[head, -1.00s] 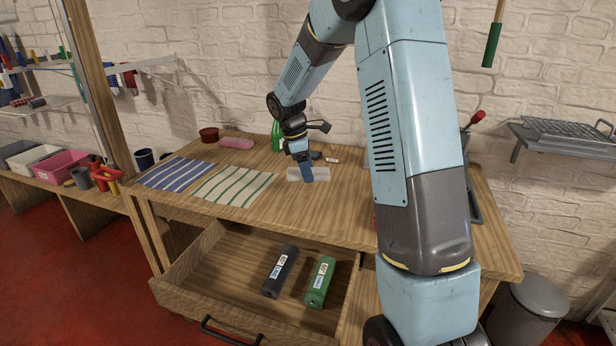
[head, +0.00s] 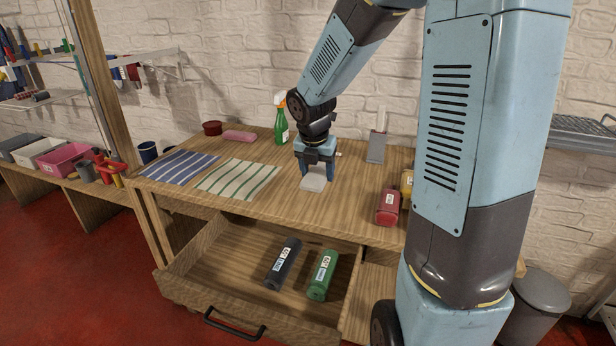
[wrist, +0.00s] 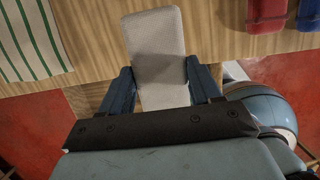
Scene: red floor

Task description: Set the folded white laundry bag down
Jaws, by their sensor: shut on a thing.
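The folded white laundry bag (head: 313,184) is a small pale block between my gripper's fingers, over the middle of the wooden bench top (head: 255,209). My gripper (head: 317,177) points down and is shut on it. In the wrist view the bag (wrist: 154,42) lies lengthwise between the two dark blue fingers (wrist: 161,78), its far end reaching past the fingertips. I cannot tell whether its underside touches the bench.
Green-striped (head: 238,180) and blue-striped (head: 180,168) cloths lie left. A green spray bottle (head: 281,125) stands behind; a red pack (head: 388,207) and yellow pack (head: 407,183) are right. The open drawer below holds dark (head: 283,263) and green (head: 323,275) rolls. Bench between cloth and red pack is clear.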

